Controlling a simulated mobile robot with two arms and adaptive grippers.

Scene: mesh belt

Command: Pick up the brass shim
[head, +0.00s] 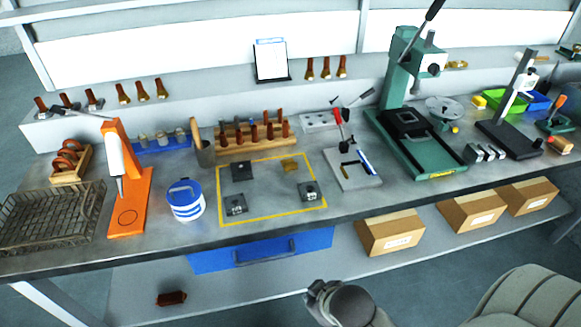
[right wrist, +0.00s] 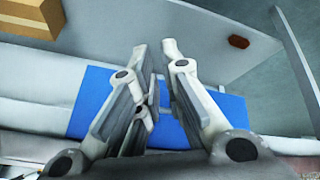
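The brass shim looks to be the small flat brass-coloured piece (head: 290,165) lying in the upper right part of the yellow-outlined area (head: 222,205) on the bench. Dark square blocks (head: 241,171) lie in the same area, to its left and below it. Part of my right arm shows at the bottom of the head view, in front of the bench and well away from the shim. In the right wrist view my right gripper (right wrist: 155,48) has its fingers apart with nothing between them. The shim is not seen there. My left gripper is not in view.
A blue-and-white tub (head: 185,200) stands left of the outlined area. A wooden rack of handled tools (head: 245,140) is behind it, and a small fixture with a red handle (head: 350,165) is to its right. The blue drawer (head: 262,250) also shows in the right wrist view (right wrist: 90,95).

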